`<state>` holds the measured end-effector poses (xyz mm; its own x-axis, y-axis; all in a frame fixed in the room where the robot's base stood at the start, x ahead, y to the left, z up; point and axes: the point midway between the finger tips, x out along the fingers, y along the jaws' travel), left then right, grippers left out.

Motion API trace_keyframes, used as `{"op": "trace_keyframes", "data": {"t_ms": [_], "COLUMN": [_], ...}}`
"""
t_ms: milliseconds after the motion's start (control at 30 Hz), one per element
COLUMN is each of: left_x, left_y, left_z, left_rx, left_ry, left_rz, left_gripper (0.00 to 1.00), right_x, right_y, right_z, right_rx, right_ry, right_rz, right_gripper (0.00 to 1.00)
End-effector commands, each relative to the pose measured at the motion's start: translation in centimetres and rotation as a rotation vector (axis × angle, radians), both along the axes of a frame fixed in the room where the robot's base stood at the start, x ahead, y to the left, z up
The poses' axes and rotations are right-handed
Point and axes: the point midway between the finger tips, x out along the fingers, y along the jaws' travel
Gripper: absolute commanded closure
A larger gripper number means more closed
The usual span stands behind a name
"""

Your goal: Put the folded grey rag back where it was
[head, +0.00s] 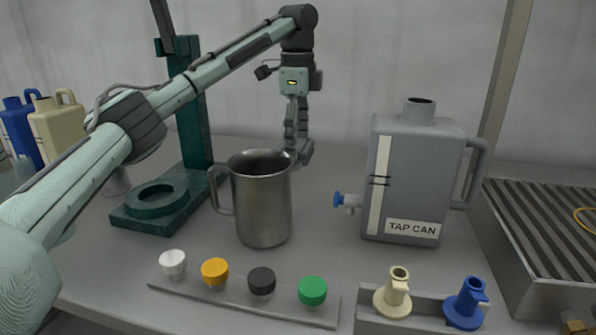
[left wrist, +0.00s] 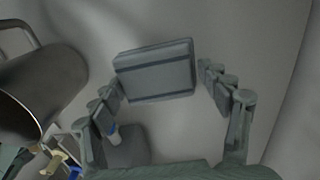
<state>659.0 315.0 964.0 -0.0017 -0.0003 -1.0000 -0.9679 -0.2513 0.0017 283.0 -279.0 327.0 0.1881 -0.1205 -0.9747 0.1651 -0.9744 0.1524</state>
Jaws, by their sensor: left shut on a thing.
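The folded grey rag (left wrist: 155,72) is a flat grey block with darker bands, between the fingers of my left gripper (left wrist: 160,85) in the left wrist view. The gripper is shut on it. In the head view my left gripper (head: 298,148) points down behind the right rim of the steel jug (head: 262,205). Only a small part of the rag shows there, at the fingertips; the jug hides the rest. I cannot tell whether the rag touches the bench. My right gripper is not in view.
The grey tap can (head: 410,180) stands right of the jug, its blue tap facing left. A green stand (head: 190,130) is at left. Coloured caps on a strip (head: 225,297) and a holder with two funnel-like taps (head: 425,312) line the front. A ribbed metal tray (head: 540,300) is at right.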

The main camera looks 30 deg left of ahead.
Motion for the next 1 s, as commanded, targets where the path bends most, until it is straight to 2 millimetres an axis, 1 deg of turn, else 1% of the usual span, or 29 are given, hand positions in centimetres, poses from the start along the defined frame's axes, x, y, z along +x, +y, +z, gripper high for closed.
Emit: {"op": "trace_keyframes", "data": {"t_ms": [33, 167, 300, 433, 533, 867, 900, 1000], "left_x": [0.0, 0.0, -0.1, 0.0, 0.0, 0.0, 0.0, 0.0], "left_y": [0.1, 0.0, 0.1, 0.0, 0.0, 0.0, 0.0, 0.0], "left_z": [-0.6, -1.8, -4.0, -5.8, -6.3, -6.6, -6.6, -6.6], "left_rx": [0.001, 0.000, 0.002, 0.000, 0.000, 0.000, 0.000, 0.000], "left_ry": [0.000, -0.001, 0.001, 0.000, -0.001, 0.000, -0.001, -0.001], "left_rz": [0.000, 0.001, 0.000, 0.000, 0.000, 0.000, 0.000, 0.000], "left_gripper": [0.55, 0.55, 0.55, 0.55, 0.55, 0.55, 0.20, 0.07], "right_x": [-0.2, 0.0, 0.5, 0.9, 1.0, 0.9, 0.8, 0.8], "right_y": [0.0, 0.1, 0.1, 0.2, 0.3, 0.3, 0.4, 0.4], "right_z": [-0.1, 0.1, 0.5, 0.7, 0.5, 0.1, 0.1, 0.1], "right_rx": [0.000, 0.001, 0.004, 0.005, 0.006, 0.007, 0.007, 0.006], "right_ry": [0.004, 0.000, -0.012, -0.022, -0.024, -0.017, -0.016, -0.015], "right_rz": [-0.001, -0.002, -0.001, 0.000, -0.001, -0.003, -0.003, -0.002], "right_gripper": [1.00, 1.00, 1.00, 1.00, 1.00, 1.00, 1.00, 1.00]}}
